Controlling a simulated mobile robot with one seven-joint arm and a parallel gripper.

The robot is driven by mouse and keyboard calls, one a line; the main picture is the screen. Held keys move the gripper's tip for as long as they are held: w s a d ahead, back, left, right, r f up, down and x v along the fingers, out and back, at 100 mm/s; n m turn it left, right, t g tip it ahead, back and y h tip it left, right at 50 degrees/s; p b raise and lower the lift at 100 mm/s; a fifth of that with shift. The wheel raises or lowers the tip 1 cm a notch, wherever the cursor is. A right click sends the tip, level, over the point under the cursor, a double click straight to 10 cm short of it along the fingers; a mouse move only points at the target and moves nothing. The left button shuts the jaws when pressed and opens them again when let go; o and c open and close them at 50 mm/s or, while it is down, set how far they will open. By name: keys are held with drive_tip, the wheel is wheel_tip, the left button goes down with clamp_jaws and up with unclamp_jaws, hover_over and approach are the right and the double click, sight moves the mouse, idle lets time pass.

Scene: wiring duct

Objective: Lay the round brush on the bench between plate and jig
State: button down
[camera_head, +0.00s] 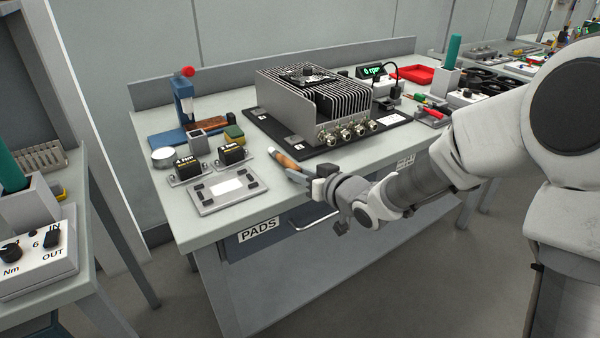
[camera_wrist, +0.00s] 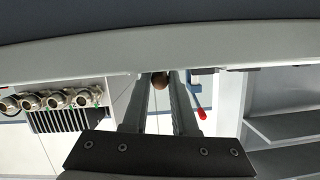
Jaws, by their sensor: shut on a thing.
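The round brush (camera_head: 285,160), with an orange-brown part and a pale end, is in my gripper (camera_head: 299,176) at the bench's front edge. It points up and to the left; I cannot tell whether it touches the bench. In the wrist view, its brown round end (camera_wrist: 160,81) shows between the two fingers of my gripper (camera_wrist: 163,88). A flat grey plate (camera_head: 207,207) with black pads and a pale centre lies left of the brush. The black base (camera_head: 257,118), which seems to be the jig, carries a finned heatsink (camera_head: 305,95) behind and right of the brush.
Two black blocks (camera_head: 233,153) and a round tin (camera_head: 163,158) stand behind the plate. A blue stand with a red knob (camera_head: 187,72) is at the back left. A drawer handle (camera_head: 313,221) sits below the front edge.

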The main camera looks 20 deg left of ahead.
drive_tip(key=c, duration=0.6)
unclamp_jaws()
drive_tip(key=shift+d+f, duration=0.1)
drive_tip(key=shift+f, duration=0.05)
drive_tip(key=shift+r+p, duration=2.25)
drive_tip(key=shift+r, duration=0.45)
